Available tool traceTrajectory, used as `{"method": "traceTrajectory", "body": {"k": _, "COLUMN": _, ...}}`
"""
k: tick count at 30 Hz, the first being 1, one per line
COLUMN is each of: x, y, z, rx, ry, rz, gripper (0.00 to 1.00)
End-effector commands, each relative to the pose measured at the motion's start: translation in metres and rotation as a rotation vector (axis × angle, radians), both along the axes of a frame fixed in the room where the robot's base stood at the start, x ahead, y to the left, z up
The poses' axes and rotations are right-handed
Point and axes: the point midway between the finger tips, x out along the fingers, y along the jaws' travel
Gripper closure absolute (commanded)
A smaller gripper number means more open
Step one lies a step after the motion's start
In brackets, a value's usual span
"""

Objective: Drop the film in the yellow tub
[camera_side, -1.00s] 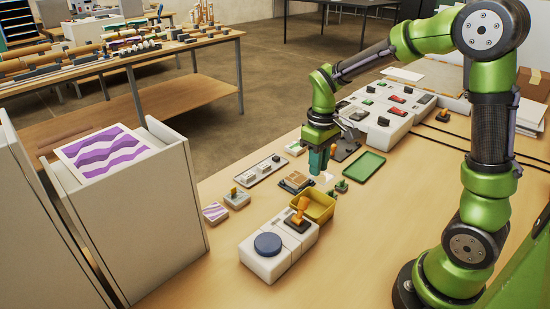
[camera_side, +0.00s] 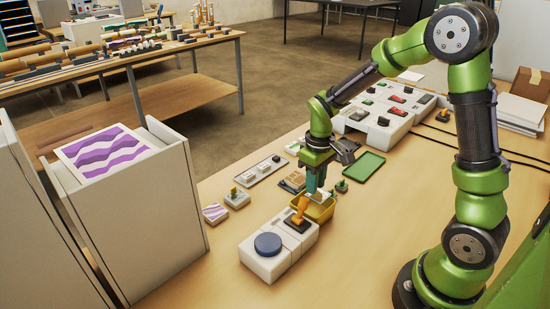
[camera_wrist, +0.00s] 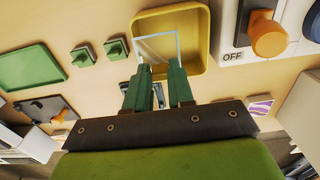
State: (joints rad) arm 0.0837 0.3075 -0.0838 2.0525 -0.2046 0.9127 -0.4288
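The film (camera_wrist: 157,47) is a clear square with a pale outline at the fingertips of my gripper (camera_wrist: 160,68). Its lower edge is between the two green fingers, which look closed on it. The yellow tub (camera_wrist: 202,45) lies under and around the film in the wrist view, and the film overlaps its left rim there. In the side view my gripper (camera_side: 315,188) is just above the yellow tub (camera_side: 325,212), pointing down. The film is small and partly hidden there, and I cannot tell its exact height above the tub floor.
A white unit with an orange knob (camera_side: 301,207) and a blue disc (camera_side: 267,244) stands just in front of the tub. A green tray (camera_side: 364,165) and a small green-topped block (camera_side: 342,187) are to its right.

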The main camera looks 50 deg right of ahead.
Motion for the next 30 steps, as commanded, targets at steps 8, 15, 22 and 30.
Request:
{"method": "traceTrajectory", "body": {"k": 8, "x": 0.000, "y": 0.000, "z": 0.000, "rx": 0.000, "ry": 0.000, "rz": 0.000, "gripper": 0.51}}
{"method": "traceTrajectory", "body": {"k": 15, "x": 0.001, "y": 0.000, "z": 0.005, "rx": 0.000, "ry": -0.002, "rz": 0.000, "gripper": 0.51}}
{"method": "traceTrajectory", "body": {"k": 22, "x": 0.002, "y": 0.000, "z": 0.043, "rx": -0.002, "ry": -0.008, "rz": 0.000, "gripper": 0.51}}
{"method": "traceTrajectory", "body": {"k": 30, "x": 0.001, "y": 0.000, "z": 0.109, "rx": -0.001, "ry": -0.007, "rz": 0.000, "gripper": 0.51}}
